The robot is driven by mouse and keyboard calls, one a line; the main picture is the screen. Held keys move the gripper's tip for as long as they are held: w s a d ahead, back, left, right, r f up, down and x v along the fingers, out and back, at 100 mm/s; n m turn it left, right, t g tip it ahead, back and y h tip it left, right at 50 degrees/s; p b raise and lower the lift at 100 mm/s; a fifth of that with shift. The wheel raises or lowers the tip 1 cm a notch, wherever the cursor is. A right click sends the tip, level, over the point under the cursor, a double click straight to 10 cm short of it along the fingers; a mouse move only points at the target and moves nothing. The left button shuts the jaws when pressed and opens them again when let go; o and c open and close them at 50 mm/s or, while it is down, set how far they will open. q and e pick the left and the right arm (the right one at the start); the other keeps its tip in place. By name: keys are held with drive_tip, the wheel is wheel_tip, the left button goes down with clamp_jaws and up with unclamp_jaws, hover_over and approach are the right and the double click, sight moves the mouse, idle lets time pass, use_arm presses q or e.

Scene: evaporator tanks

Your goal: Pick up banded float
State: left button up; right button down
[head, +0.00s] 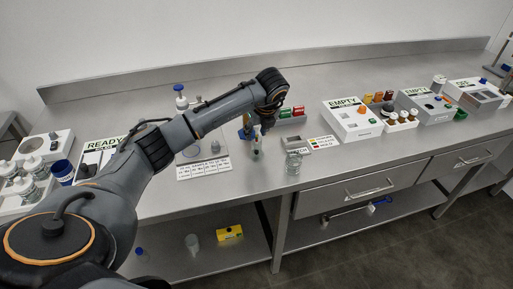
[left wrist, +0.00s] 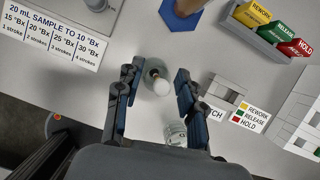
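An upright item with a white rounded top and a dark greenish glassy part, apparently the banded float (left wrist: 160,82), stands on the bench between my left gripper's fingers in the left wrist view. In the head view it shows small (head: 256,154) beneath the gripper; its bands are too small to make out. My left gripper (left wrist: 158,70) is open, with one finger on each side of the float and visible gaps to it. In the head view the left gripper (head: 257,133) points down over the bench. My right gripper is not in view.
A clear glass beaker (head: 293,162) stands close by, near the bench's front edge. A blue-based stand (left wrist: 182,20) is just behind. A rack of yellow, green and red blocks (left wrist: 272,30) is behind right. A stroke chart (head: 204,168) lies left; EMPTY boxes (head: 350,120) stand right.

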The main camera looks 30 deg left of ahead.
use_arm(q)
drive_tip(key=c, duration=0.8)
drive_tip(key=shift+r, duration=0.1)
wheel_tip(320, 180, up, 11)
drive_tip(key=shift+f+b, duration=0.15)
drive_tip(key=shift+b, duration=0.75)
